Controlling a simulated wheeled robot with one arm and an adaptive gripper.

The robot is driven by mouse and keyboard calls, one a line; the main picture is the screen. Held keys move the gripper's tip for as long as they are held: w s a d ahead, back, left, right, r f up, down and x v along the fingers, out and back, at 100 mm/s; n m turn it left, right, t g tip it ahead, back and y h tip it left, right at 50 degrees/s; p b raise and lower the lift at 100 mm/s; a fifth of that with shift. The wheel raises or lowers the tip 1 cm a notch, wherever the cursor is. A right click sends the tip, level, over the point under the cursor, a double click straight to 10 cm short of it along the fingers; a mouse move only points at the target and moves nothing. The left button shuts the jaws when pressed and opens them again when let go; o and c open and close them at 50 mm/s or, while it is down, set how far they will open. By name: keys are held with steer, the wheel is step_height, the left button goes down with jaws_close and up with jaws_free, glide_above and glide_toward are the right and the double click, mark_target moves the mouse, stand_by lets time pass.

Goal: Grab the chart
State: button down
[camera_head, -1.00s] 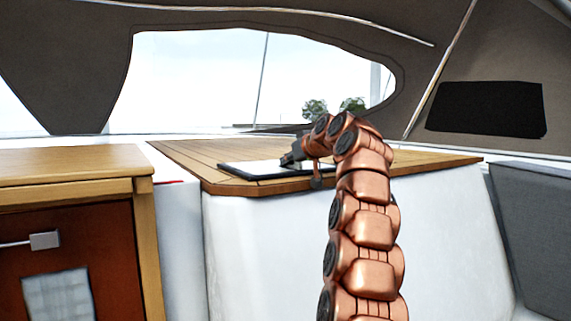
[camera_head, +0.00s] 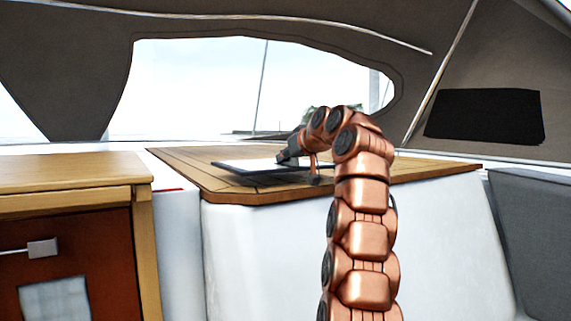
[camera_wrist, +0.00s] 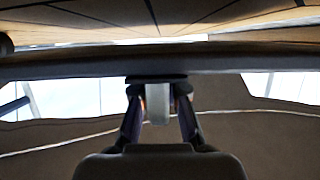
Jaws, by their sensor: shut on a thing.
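The chart (camera_head: 246,164) is a thin flat sheet, white on top with a dark edge, over the wooden table. A dark shadow shows below it, and it looks held slightly above the planks. My gripper (camera_head: 287,157) is shut on its right-hand side; the fingertips are small and partly hidden by my copper arm. In the wrist view the chart (camera_wrist: 60,66) is a dark band seen edge-on across the picture. The two fingers of my gripper (camera_wrist: 158,84) meet at that band.
The wooden table (camera_head: 215,190) stands on a white moulded base (camera_head: 270,240). A wooden cabinet (camera_head: 70,188) is at left and a grey seat back (camera_head: 533,220) at right. The canopy (camera_head: 80,70) with its clear window surrounds the back. The table's right part looks clear.

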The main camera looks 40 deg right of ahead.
steer(key=s+a+r+b, duration=0.1)
steer(key=s+a+b, duration=0.3)
steer(key=s+a, duration=0.4)
steer(key=shift+s+a+r+b, duration=0.2)
steer(key=shift+a+b, duration=0.15)
steer(key=shift+a, duration=0.75)
